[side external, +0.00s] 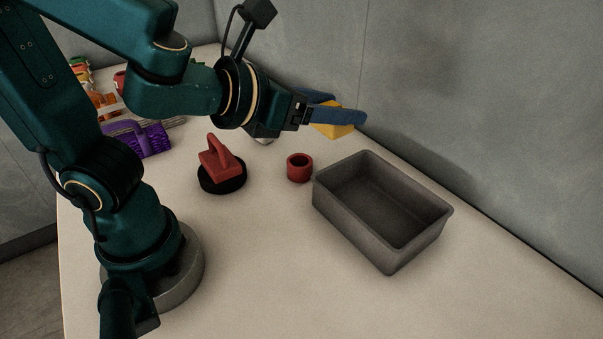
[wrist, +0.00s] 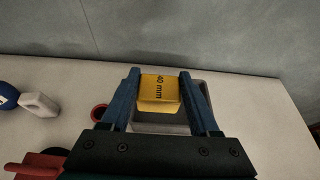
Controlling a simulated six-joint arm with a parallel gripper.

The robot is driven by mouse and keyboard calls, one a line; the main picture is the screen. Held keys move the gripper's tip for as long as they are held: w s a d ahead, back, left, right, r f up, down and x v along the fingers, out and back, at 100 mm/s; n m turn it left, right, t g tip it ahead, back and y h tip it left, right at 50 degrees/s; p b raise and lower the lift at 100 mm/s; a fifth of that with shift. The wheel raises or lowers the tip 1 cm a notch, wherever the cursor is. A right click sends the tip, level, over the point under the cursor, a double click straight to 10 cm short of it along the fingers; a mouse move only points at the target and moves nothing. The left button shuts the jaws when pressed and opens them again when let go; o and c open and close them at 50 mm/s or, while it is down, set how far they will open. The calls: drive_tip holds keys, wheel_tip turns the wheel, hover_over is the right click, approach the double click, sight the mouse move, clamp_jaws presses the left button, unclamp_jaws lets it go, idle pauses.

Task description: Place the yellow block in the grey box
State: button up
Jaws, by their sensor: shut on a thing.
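The yellow block (side external: 333,131) is between the blue fingers of my gripper (side external: 340,115), held above the table near the back wall. In the wrist view the block (wrist: 160,92) shows "40 mm" on its face, with a finger of my gripper (wrist: 160,100) against each side. The grey box (side external: 400,232) stands on the table, open at the top, and looks empty in the side view. The block is higher than the box rim. In the wrist view the box (wrist: 203,84) is partly hidden behind the block and fingers.
A red ring-shaped cup (side external: 299,168) stands just left of the box. A red handled block (side external: 220,163) sits on a black disc (side external: 222,184). A purple brush-like thing (side external: 140,139) lies farther left. A grey wall (side external: 480,100) runs behind the table. The front table is clear.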

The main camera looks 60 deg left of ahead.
drive_tip(key=w+a+f+n+g+y, duration=0.15)
drive_tip(key=a+n+y, duration=0.35)
drive_tip(key=a, duration=0.6)
drive_tip(key=a+f+n+g+y, duration=0.1)
drive_tip(key=a+n+g+y, duration=0.3)
drive_tip(key=a, duration=0.6)
drive_tip(key=s+a+f+n+g+y, duration=0.2)
drive_tip(key=s+a+f+n+g, duration=0.15)
drive_tip(key=s+a, duration=0.55)
drive_tip(key=s+a+f+n+g+y, duration=0.25)
drive_tip(key=s+a+n+g, duration=0.2)
drive_tip(key=s+a, duration=0.4)
drive_tip(key=shift+n, duration=0.4)
drive_tip(key=w+f, duration=0.2)
drive_tip(key=w, duration=0.1)
drive_tip(key=w+f, duration=0.2)
drive_tip(key=w, duration=0.2)
drive_tip(key=w+f, duration=0.3)
drive_tip(key=w, duration=0.1)
drive_tip(key=shift+w+d+f, duration=0.1)
drive_tip(key=shift+d, duration=0.3)
drive_tip(key=shift+f, duration=2.05)
drive_tip(key=shift+f, duration=0.1)
drive_tip(key=o, duration=1.4)
